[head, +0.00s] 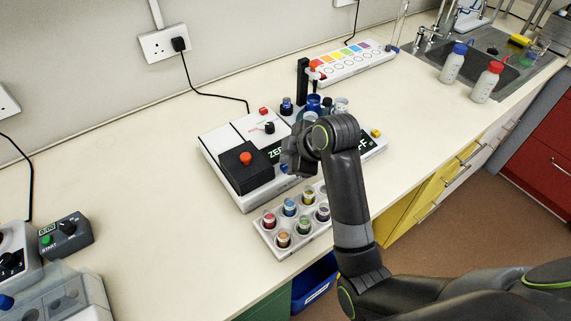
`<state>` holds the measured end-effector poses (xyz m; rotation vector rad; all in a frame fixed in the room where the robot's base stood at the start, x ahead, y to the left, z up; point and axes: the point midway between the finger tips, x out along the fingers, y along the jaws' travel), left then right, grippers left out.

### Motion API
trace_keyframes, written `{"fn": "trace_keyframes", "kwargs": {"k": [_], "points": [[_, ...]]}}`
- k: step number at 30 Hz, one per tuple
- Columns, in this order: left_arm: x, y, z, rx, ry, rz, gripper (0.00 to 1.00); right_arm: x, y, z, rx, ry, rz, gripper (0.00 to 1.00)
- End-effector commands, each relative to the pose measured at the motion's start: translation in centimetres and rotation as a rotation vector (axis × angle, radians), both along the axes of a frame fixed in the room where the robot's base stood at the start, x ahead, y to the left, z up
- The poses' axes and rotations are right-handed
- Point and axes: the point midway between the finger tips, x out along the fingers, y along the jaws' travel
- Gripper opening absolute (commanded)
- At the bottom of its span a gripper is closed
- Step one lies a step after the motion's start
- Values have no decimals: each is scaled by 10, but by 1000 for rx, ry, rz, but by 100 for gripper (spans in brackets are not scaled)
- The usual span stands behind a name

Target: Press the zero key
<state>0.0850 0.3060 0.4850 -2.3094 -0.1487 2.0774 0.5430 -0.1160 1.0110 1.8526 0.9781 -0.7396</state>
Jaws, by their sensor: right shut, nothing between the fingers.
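A white bench instrument (225,150) stands on the bench in the middle of the view. It has a black block with a red knob (246,159), a small red part at its back, a dark dial and a dark display. Green-white letters on the display are partly covered by my arm. A bit of blue (284,169) shows at the instrument's front, beside my right gripper; I cannot tell whether it is the zero key. My right gripper (291,164) is shut and empty over the instrument's front. I cannot tell whether it touches. My left gripper is not in view.
A white rack (266,236) with several coloured-cap vials stands in front of the instrument. A black stand (302,82) with bottles is behind it. A rainbow-coloured strip (345,62), two capped bottles and a sink are at right. A timer (66,237) is at left.

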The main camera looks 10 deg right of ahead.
Motion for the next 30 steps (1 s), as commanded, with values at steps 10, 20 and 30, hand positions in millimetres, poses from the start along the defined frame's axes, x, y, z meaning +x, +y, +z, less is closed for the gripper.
{"fn": "trace_keyframes", "kwargs": {"k": [10,20,30], "points": [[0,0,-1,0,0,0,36,0,0,-4,0,1,0,0],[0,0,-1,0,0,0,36,0,0,-8,0,1,0,0],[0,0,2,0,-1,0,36,0,0,-6,0,1,0,0]]}}
